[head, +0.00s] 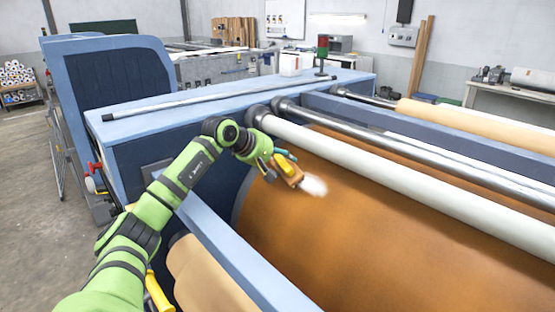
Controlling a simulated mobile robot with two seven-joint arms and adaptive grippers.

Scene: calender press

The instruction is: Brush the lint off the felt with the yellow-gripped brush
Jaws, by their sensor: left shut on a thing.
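The brush (291,172) has a yellow grip, a brown wooden body and pale bristles. My left gripper (277,165) is shut on its yellow grip. The bristles point right and down, over the upper left part of the orange-brown felt (390,235). I cannot tell whether they touch the felt. A whitish fuzzy patch (315,187) shows at the bristle end; I cannot tell bristles from lint there. No other lint stands out on the felt. My right gripper is not in view.
A white roller (400,180) and steel bars run above the felt's far side. A blue frame rail (245,262) borders its near left edge. A blue housing (140,130) stands left, with a long bar (190,97) on top. A tan roll (205,275) lies below the rail.

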